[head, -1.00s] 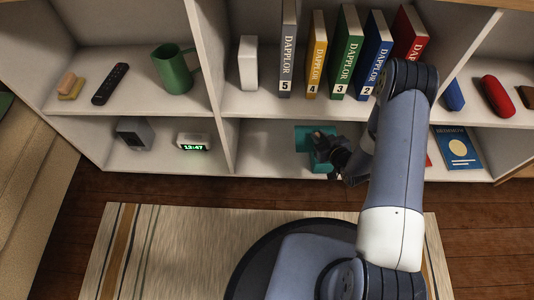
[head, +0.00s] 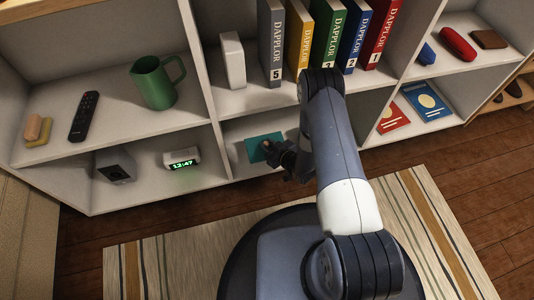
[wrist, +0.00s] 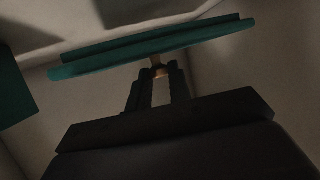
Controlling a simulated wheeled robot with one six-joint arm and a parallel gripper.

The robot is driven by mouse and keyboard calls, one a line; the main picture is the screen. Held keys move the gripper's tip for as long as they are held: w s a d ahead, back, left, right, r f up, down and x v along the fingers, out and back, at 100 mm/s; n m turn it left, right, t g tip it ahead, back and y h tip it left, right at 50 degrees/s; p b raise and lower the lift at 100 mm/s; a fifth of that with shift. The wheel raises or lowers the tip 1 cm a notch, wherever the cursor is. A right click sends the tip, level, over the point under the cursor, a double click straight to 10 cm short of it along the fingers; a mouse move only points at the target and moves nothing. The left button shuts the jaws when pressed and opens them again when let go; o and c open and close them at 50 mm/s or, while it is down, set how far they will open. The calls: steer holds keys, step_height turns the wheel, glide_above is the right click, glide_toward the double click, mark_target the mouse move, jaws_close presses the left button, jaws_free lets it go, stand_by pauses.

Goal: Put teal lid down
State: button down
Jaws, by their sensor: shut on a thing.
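In the wrist view the teal lid (wrist: 150,48) is a thin flat panel, seen nearly edge-on and slightly tilted. My gripper (wrist: 158,76) is shut on the small brass-coloured knob of the lid. Another teal block-like surface (wrist: 14,88) shows at the left edge of the wrist view, apart from the lid. In the head view my gripper (head: 276,152) is in the lower middle compartment, at a teal patch (head: 262,146); I cannot tell there how much is lid. My arm hides the compartment's right part.
The lower middle compartment's floor (head: 240,168) has bare room left of my gripper. A divider (head: 207,90) stands to the left, with a clock (head: 181,160) and grey box (head: 115,166) beyond. Several books (head: 325,40) stand on the shelf above. A rug (head: 150,262) lies in front.

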steer(key=shift+f+b, duration=0.85)
steer(key=shift+f, duration=1.25)
steer(key=shift+f, duration=0.1)
steer(key=c, duration=1.3)
jaws_free()
